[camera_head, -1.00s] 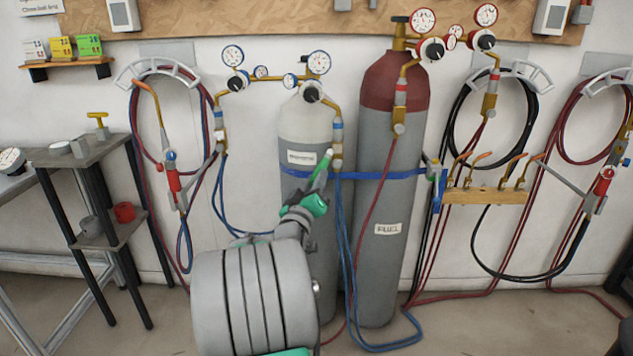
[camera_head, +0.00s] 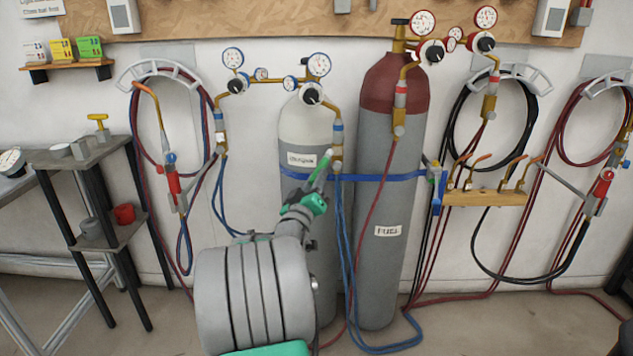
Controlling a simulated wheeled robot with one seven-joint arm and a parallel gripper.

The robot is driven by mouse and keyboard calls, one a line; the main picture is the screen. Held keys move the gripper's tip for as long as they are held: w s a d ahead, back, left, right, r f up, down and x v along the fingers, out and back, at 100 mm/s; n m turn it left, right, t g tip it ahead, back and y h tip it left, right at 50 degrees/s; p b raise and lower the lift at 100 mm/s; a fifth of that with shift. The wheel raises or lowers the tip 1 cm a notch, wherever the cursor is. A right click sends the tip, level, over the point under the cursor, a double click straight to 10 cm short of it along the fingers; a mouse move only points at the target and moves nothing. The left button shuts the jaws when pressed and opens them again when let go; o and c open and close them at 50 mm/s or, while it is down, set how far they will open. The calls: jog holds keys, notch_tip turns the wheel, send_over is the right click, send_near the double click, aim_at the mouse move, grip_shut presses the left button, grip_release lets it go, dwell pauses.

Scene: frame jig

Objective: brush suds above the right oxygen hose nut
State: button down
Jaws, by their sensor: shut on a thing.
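My gripper (camera_head: 314,202), grey with green parts, is shut on a green brush (camera_head: 320,172). The brush points up and slightly right, with its pale tip beside the lower left of the right oxygen hose nut (camera_head: 337,152). I cannot tell whether the tip touches the nut. The nut is brass-coloured and sits below a blue-banded fitting on the right outlet of the oxygen regulator (camera_head: 312,93). Blue hoses (camera_head: 341,215) hang below it. The grey oxygen cylinder (camera_head: 298,125) with a pale top stands behind, partly hidden by my arm. No suds can be made out.
A red-topped fuel cylinder (camera_head: 388,270) stands close to the right, held by a blue strap (camera_head: 385,178). A left hose fitting (camera_head: 221,142) hangs at left. A grey shelf stand (camera_head: 85,155) is farther left. A wooden torch rack (camera_head: 485,197) is at right.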

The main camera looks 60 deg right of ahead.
jog(key=shift+d, duration=0.15)
jog(key=shift+r, duration=0.1)
jog(key=shift+s+d+f+b, duration=0.15)
jog(key=shift+s+f+b, duration=0.2)
jog(key=shift+b, duration=0.45)
jog(key=shift+w+a+r, duration=0.2)
jog(key=shift+w+a, duration=0.05)
jog(key=shift+w, duration=0.15)
jog(key=shift+r, duration=0.1)
